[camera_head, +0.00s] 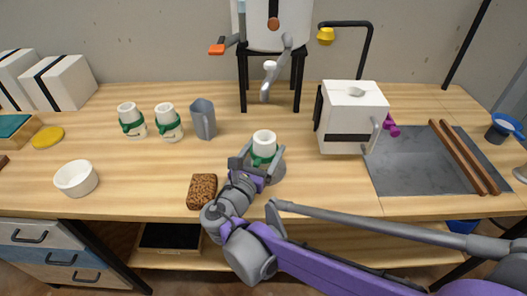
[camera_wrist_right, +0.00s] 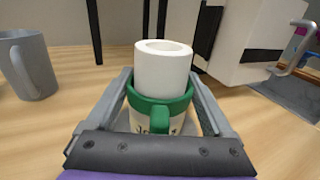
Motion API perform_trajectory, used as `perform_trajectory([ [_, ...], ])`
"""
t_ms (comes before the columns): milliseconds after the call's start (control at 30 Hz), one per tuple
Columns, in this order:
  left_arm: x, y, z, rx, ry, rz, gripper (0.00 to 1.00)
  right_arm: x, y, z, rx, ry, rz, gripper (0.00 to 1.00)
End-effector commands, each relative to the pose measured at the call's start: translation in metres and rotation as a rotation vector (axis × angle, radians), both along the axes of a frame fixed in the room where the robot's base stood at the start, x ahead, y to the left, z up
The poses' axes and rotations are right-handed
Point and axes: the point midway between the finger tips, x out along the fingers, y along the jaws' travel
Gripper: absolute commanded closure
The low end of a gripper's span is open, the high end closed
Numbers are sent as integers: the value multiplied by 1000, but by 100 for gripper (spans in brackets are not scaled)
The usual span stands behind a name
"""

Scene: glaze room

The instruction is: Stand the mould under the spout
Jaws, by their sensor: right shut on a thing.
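The mould is a white cylinder (camera_head: 264,138) with a green band. My right gripper (camera_head: 262,165) is shut around it, one finger on each side; the wrist view shows its open white top (camera_wrist_right: 163,65) and green band with a tab (camera_wrist_right: 160,110) between the fingers. It looks upright, at a grey round disc (camera_head: 277,174); I cannot tell if it touches the disc. The grey spout (camera_head: 277,70) hangs from the white tank (camera_head: 280,25) on a black stand, behind and above the mould. My left gripper is not in view.
Two similar banded moulds (camera_head: 131,120) (camera_head: 168,122) and a grey jug (camera_head: 203,119) stand left. A brown sponge (camera_head: 202,191) lies at the front. A white box-shaped device (camera_head: 352,115) stands right, beside a grey mat (camera_head: 410,160). Bare wood lies between jug and stand.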

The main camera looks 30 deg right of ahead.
Motion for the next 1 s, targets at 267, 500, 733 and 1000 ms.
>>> perform_trajectory([
  [267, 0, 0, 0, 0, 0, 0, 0, 0, 0, 0, -2, 0, 0, 92],
  [500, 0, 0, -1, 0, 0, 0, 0, 0, 0, -3, 0, 0, 0, 0],
  [733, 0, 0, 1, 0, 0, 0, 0, 0, 0, 0, 0, 0, 0, 0],
  [1000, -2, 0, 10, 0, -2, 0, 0, -23, 35, 2, 1, 0, 7, 0],
])
